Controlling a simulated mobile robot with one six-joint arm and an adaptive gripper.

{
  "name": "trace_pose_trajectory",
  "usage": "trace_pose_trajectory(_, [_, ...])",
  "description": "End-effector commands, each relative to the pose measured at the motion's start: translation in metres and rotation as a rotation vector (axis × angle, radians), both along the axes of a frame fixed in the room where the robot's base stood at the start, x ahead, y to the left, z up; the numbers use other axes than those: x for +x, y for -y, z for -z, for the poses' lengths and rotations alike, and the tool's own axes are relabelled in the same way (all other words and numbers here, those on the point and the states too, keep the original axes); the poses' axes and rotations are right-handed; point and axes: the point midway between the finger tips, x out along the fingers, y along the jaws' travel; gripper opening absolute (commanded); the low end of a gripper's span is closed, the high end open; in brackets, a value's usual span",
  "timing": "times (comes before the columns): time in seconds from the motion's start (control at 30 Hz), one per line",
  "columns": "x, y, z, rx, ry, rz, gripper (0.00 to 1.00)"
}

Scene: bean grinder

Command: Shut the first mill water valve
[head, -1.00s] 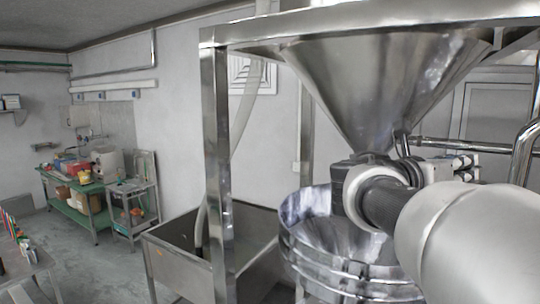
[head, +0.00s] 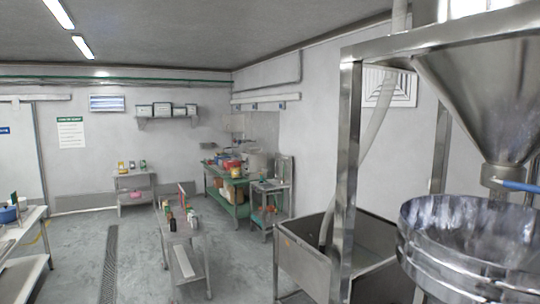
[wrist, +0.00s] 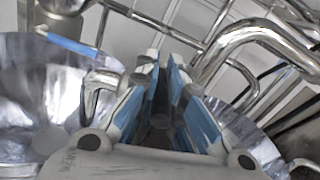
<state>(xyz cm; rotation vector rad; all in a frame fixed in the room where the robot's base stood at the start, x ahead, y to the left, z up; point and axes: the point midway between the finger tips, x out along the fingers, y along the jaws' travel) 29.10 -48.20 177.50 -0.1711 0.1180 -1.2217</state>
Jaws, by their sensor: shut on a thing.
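In the wrist view my gripper (wrist: 164,68) has its two blue-padded fingers close together at the tips, among chrome pipes. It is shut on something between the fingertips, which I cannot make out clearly. A bent chrome pipe (wrist: 92,88) stands just left of the fingers, and a thicker curved pipe (wrist: 250,32) is to their right. I cannot tell which part is the water valve. A blue lever handle (head: 518,185) sits under the steel hopper (head: 480,85); a blue handle also shows at upper left in the wrist view (wrist: 72,46). My gripper is outside the head view.
A round steel mill bowl (head: 430,260) stands below the hopper, beside a steel frame post (head: 346,180) and a rectangular steel sink (head: 300,250). A narrow table (head: 185,240) and a green shelf bench (head: 228,190) stand farther left. The floor between is clear.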

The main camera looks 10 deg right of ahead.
Motion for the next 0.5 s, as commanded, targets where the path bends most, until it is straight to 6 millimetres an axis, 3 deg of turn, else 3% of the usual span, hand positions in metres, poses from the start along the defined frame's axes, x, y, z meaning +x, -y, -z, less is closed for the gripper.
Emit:
trace_pose_trajectory(0.03, [-0.0008, 0.0021, 0.0069, 0.010, -0.005, -0.003, 0.00])
trace_pose_trajectory(0.47, [-0.0005, 0.0025, 0.0063, 0.010, -0.006, -0.010, 0.00])
trace_pose_trajectory(0.5, [-0.0005, 0.0024, 0.0063, 0.010, -0.006, -0.010, 0.11])
